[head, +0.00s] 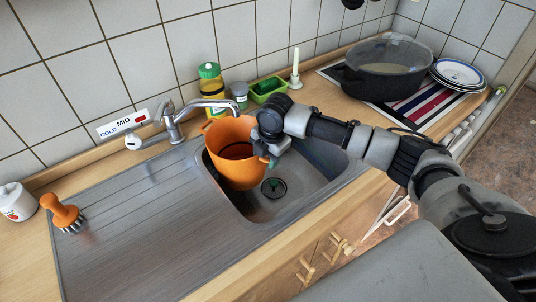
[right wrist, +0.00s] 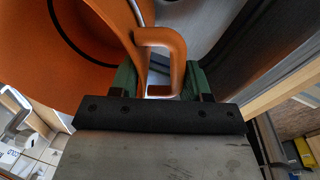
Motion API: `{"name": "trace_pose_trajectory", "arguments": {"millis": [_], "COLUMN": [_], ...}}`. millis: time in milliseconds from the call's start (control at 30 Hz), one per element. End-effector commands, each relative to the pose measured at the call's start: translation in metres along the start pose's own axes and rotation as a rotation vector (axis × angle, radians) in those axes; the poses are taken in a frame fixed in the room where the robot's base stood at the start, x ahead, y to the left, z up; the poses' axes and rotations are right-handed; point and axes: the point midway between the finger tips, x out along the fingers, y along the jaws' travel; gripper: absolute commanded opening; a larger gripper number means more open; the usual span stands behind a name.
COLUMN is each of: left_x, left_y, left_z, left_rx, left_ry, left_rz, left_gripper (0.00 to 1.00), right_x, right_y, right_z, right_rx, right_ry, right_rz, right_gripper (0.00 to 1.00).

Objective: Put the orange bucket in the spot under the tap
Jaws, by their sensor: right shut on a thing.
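The orange bucket (head: 229,158) is at the left part of the sink basin (head: 312,166) in the head view, slightly tilted, below the tap spout (head: 214,104). My right gripper (head: 269,150) is at the bucket's right side. In the right wrist view, its green fingers (right wrist: 160,82) are shut on the bucket's orange handle (right wrist: 178,48), and the bucket body (right wrist: 60,60) fills the upper left. Whether the bucket's base touches the basin floor is hidden. My left gripper is not in view.
The drainboard (head: 140,215) left of the basin is clear. An orange brush (head: 64,212) stands at its left end. A yellow bottle (head: 211,87) and a green tray (head: 268,88) stand behind the sink. A black pot (head: 385,72) and stacked plates (head: 458,73) are at the right.

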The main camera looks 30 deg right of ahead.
Motion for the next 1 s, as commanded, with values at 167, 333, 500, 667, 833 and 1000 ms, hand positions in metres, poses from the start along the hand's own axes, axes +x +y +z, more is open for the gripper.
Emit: {"name": "trace_pose_trajectory", "arguments": {"millis": [167,333,500,667,833,1000], "left_x": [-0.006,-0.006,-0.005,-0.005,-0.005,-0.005], "left_y": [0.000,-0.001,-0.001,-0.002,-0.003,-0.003], "left_z": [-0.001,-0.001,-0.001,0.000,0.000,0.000], "left_rx": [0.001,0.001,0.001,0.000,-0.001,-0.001], "left_ry": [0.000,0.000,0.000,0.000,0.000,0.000], "left_rz": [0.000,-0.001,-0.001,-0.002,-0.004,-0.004], "left_gripper": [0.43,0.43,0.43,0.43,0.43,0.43], "right_x": [0.011,0.011,0.016,0.021,0.023,0.023], "right_y": [-0.002,-0.002,-0.003,-0.004,-0.004,-0.004], "right_z": [0.003,0.003,0.003,0.003,0.003,0.003], "right_rx": [0.001,0.001,0.001,0.001,0.001,0.001], "right_ry": [-0.003,-0.003,-0.002,-0.001,-0.002,-0.002], "right_rz": [0.002,0.002,0.002,0.002,0.002,0.000], "right_gripper": [0.00,0.00,0.00,0.00,0.00,0.73]}}
